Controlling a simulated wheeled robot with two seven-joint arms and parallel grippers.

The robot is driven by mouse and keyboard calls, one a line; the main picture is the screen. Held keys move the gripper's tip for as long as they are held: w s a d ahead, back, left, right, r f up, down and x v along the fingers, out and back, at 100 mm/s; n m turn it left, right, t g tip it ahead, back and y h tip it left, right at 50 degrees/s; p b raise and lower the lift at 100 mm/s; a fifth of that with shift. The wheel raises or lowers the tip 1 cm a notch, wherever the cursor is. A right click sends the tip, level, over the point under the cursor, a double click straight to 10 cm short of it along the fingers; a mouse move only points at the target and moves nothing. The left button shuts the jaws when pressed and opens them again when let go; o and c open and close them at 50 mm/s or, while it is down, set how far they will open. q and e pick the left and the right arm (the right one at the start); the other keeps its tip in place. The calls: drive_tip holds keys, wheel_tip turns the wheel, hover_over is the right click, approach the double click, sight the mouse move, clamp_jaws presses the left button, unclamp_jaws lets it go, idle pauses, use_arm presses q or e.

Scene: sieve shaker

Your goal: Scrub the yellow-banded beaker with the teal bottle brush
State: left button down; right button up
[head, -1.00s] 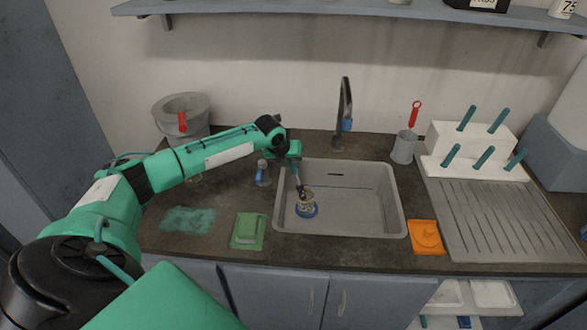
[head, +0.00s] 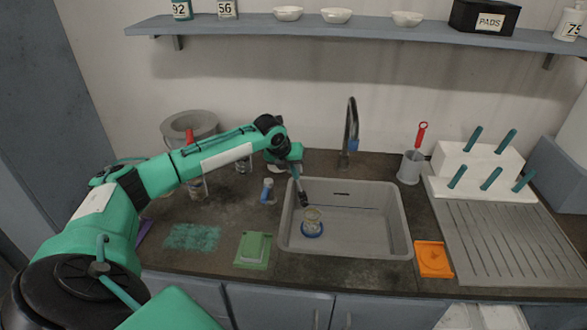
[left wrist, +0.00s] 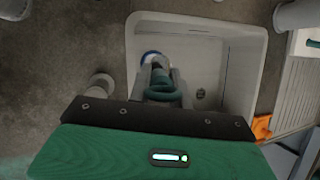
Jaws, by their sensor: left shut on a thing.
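My left gripper (head: 303,201) is just above and beside the beaker, pointing down into the sink. In the left wrist view its fingers (left wrist: 160,82) are shut on a teal thing (left wrist: 167,90), which looks like the handle of the teal bottle brush. The brush's bristle end is hidden, so I cannot tell whether it is inside the beaker. My right gripper is not in view.
A tap (head: 351,130) rises behind the sink. A grey cup (head: 410,168) holds a red-handled brush. A white peg rack (head: 480,171) and ridged drainboard (head: 495,240) lie right.

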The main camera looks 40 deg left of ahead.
use_arm(q)
drive_tip(key=shift+r, duration=2.5)
